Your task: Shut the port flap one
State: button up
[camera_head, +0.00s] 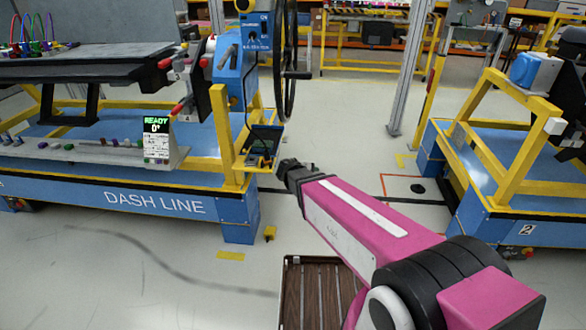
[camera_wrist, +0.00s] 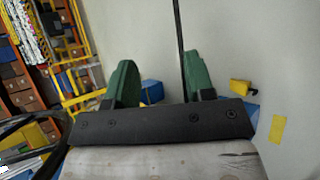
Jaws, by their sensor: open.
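A small dark box with yellow edges (camera_head: 259,161) is fixed at the right end of the blue dash line bench. A dark panel (camera_head: 265,136) stands raised at its back, and it looks like an open flap; I see no label that names it port flap one. My gripper (camera_head: 284,165) is just right of the box, at the end of my pink arm. I cannot tell if it touches the box. In the wrist view, the green fingers of my gripper (camera_wrist: 160,78) stand apart with nothing held between them. The flap is not clearly seen in the wrist view.
The blue bench (camera_head: 152,201) fills the left, with a yellow post (camera_head: 221,135) beside the box. A black steering wheel (camera_head: 285,60) hangs above. A yellow frame on a second blue bench (camera_head: 470,215) stands at right. Grey floor lies between.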

jog(key=w+a+r+n+t+y, duration=0.1)
jog(key=w+a+r+n+t, duration=0.15)
jog(key=a+n+t, duration=0.85)
jog(key=n+y, duration=0.4)
jog(key=y, duration=0.1)
send_near(245, 152)
jog(key=shift+g, duration=0.3)
jog(key=w, duration=1)
jog(key=shift+w+d+r, duration=0.3)
jog(key=shift+w+d, duration=0.1)
